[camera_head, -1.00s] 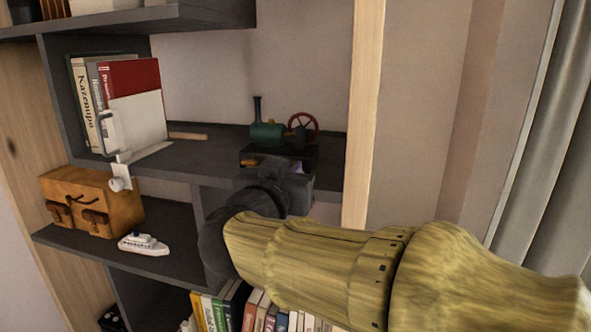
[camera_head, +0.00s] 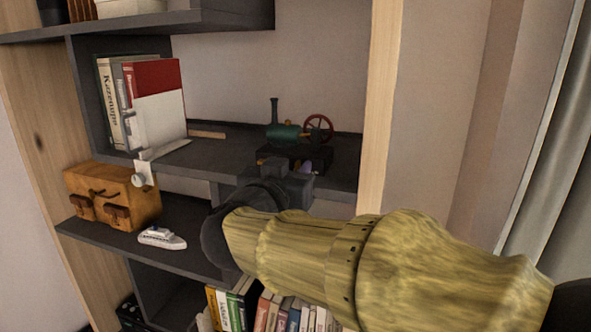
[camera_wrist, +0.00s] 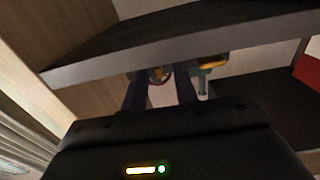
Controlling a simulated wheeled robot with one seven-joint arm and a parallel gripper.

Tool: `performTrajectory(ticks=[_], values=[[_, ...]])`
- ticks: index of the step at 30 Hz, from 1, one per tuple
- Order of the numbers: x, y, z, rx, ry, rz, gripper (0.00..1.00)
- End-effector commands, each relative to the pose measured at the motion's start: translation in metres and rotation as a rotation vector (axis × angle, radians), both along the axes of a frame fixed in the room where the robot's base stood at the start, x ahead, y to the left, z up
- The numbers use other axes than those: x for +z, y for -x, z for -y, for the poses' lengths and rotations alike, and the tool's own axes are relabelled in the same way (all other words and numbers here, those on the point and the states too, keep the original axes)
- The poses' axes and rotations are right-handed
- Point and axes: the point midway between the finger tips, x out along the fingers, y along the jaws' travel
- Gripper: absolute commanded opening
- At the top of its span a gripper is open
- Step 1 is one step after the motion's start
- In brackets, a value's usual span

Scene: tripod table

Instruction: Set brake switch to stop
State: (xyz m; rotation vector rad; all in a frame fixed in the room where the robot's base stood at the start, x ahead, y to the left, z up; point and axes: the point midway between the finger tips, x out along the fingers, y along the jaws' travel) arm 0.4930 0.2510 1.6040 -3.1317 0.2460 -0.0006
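A small model steam engine (camera_head: 285,133) with a green boiler, a dark chimney and a red wheel (camera_head: 319,127) stands on a dark base on the middle shelf. My gripper (camera_head: 287,168) is at the front of that base, partly overlapping it. In the wrist view, two dark fingers of my gripper (camera_wrist: 160,93) stand apart, with part of the red wheel (camera_wrist: 160,75) showing between them. An orange and teal part of the engine (camera_wrist: 211,64) is just right of the fingers. I cannot pick out the brake switch clearly, and contact with it cannot be told.
Below are a brown bag (camera_head: 112,195), a toy ship (camera_head: 161,238) and a row of books (camera_head: 290,312). A wooden upright (camera_head: 379,110) borders the shelf at right.

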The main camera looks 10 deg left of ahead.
Motion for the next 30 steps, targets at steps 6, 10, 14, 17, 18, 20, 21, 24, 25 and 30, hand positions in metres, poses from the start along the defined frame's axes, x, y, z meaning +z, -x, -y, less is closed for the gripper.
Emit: performTrajectory(ticks=[6, 10, 14, 17, 18, 20, 21, 24, 25, 30], values=[[-0.001, 0.007, -0.001, 0.001, -0.002, 0.0, 0.29], [-0.003, 0.024, -0.004, 0.003, -0.002, 0.001, 0.29], [-0.004, 0.048, -0.008, 0.004, -0.002, 0.001, 0.29], [-0.003, 0.068, -0.011, 0.004, -0.003, 0.001, 0.29], [-0.004, 0.076, -0.013, 0.004, -0.002, 0.001, 0.29], [-0.003, 0.088, -0.014, 0.003, -0.003, 0.001, 0.29], [-0.003, 0.096, -0.016, 0.003, -0.002, 0.001, 0.29], [-0.004, 0.116, -0.019, 0.005, -0.002, 0.0, 0.29], [-0.004, 0.122, -0.02, 0.003, -0.002, 0.0, 0.29], [-0.003, 0.153, -0.025, 0.004, -0.002, 0.001, 0.29]])
